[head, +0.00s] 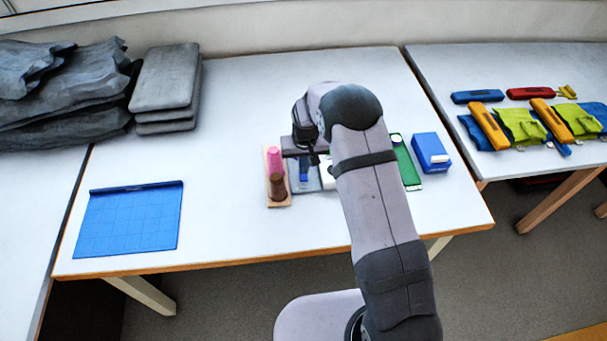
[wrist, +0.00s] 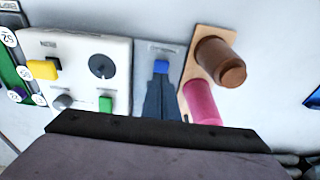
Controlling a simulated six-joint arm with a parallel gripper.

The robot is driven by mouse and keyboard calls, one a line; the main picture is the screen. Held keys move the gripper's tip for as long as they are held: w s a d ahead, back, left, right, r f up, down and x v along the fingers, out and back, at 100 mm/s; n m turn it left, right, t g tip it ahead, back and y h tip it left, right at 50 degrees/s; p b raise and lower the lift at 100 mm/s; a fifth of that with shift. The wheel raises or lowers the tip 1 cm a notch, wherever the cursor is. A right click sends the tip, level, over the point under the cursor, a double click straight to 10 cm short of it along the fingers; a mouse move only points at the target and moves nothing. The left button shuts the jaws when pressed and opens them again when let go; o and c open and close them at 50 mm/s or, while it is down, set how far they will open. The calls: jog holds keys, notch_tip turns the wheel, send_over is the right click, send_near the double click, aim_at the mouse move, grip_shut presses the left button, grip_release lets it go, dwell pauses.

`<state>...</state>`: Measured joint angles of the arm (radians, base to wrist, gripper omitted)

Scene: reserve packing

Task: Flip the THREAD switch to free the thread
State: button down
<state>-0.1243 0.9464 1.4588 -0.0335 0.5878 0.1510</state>
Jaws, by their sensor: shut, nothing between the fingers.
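A white control panel (wrist: 82,72) in the wrist view carries a yellow switch (wrist: 42,70), a round dark knob (wrist: 102,66), a grey knob (wrist: 62,102) and a green switch (wrist: 105,104). Its small lettering is not readable, so I cannot tell which control is marked THREAD. To its right, a grey plate (wrist: 150,50) has a blue piece (wrist: 162,67) on it. My gripper (wrist: 161,80) is shut and empty, its tips just below the blue piece in the picture; contact cannot be told. A wooden board (wrist: 199,68) bears a brown spool (wrist: 221,62) and a pink spool (wrist: 203,102).
In the head view, a green board (head: 405,162) and a blue box (head: 431,152) stand right of my arm. A blue gridded mat (head: 128,220) lies at left. Grey folded stacks (head: 165,78) are at back left. Pouches (head: 521,127) lie on the right table. The table's front is clear.

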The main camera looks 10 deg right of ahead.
aim_at(304, 178)
jog(key=shift+f+b, duration=0.9)
jog(key=shift+f, duration=0.3)
dwell(0.7)
notch_tip(304, 178, up, 7)
jog(key=p, duration=0.4)
jog(key=shift+p, duration=0.3)
dwell(0.4)
jog(key=shift+s, duration=0.1)
dwell(0.3)
